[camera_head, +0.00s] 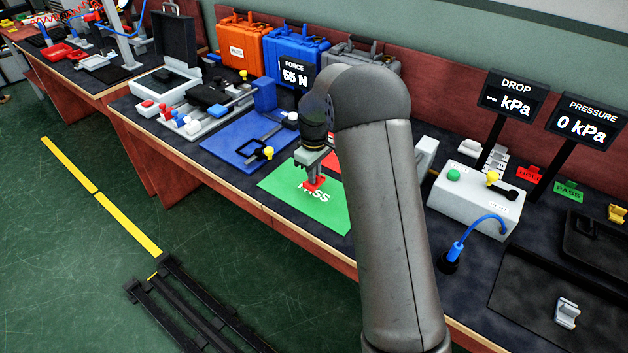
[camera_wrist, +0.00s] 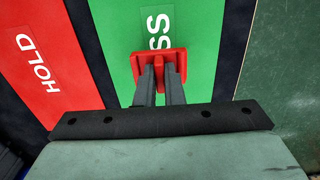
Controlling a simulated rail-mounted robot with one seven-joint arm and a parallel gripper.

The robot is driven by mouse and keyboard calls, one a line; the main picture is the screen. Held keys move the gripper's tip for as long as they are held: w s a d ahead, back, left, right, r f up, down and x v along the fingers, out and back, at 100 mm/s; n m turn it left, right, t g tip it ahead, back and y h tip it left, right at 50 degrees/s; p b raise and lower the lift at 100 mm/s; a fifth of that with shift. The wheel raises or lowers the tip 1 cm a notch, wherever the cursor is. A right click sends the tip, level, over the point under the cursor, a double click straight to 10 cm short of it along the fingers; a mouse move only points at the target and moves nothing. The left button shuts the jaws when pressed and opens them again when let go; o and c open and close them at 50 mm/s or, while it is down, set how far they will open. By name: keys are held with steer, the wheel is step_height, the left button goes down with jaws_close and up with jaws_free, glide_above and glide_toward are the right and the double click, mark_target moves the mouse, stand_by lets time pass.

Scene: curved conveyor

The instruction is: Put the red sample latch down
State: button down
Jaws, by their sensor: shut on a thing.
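The red sample latch (camera_head: 313,184) is over the green PASS mat (camera_head: 275,192). In the wrist view the latch (camera_wrist: 160,58) shows as a red piece with a raised rib between my fingers. My gripper (camera_head: 313,174) points down and is shut on that rib. The latch covers part of the lettering on the green mat (camera_wrist: 198,22). It is on the mat or just above it; I cannot tell whether it touches. The red HOLD mat (camera_wrist: 42,72) lies to the left in the wrist view, mostly hidden behind my arm in the head view.
A blue mat with a fixture (camera_head: 240,140) lies left of the green mat. A white test box (camera_head: 470,200) with a blue hose stands to the right. Orange (camera_head: 243,45) and blue (camera_head: 290,58) cases stand behind. The bench's front edge (camera_head: 300,235) is close to the green mat.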

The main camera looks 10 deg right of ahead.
steer(key=shift+f, duration=1.4)
steer(key=shift+f, duration=0.15)
steer(key=c, duration=1.5)
jaws_free()
steer(key=shift+c, duration=0.2)
